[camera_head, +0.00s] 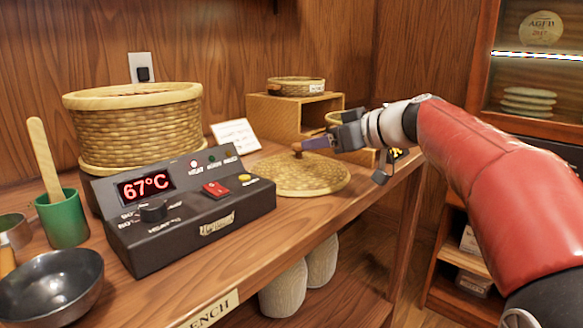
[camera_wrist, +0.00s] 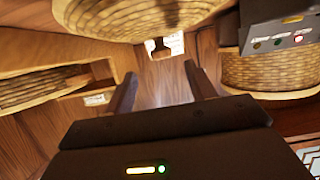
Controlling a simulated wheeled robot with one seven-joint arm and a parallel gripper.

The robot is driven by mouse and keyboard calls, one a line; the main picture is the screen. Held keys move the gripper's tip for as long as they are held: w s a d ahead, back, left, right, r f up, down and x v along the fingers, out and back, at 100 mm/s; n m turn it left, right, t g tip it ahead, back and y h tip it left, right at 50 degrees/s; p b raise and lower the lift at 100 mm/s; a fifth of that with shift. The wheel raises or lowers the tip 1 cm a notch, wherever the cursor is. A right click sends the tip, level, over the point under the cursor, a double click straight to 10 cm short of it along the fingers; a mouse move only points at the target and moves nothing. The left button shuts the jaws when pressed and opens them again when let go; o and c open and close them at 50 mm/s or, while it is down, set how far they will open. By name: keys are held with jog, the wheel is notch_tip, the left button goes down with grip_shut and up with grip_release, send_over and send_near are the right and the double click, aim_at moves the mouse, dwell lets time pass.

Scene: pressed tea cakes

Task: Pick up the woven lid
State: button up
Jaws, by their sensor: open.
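The woven lid (camera_head: 300,178) is a round, flat straw disc with a small dark knob (camera_head: 297,149) at its centre. It lies on the wooden bench to the right of the control box. My gripper (camera_head: 306,145) is open and empty, reaching in from the right at knob height. In the wrist view the lid (camera_wrist: 140,12) fills the top edge. Its knob (camera_wrist: 158,48) shows between the lines of my two fingers (camera_wrist: 160,72), seemingly just beyond the tips. I cannot tell whether a finger touches the knob.
A black control box (camera_head: 190,212) reading 67°C stands left of the lid, before a tall woven basket (camera_head: 135,125). Behind the lid are a white card (camera_head: 236,134) and a wooden box (camera_head: 288,114) bearing a shallow basket (camera_head: 296,87). A green cup (camera_head: 62,218) and dark bowl (camera_head: 52,284) stand far left.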

aim_at(299, 144)
jog(key=p+x, duration=0.1)
jog(key=x, duration=0.6)
jog(key=shift+s+a+p, duration=0.1)
jog(key=shift+a+p, duration=0.05)
jog(key=shift+p, duration=0.25)
jog(key=shift+c, duration=0.4)
grip_shut()
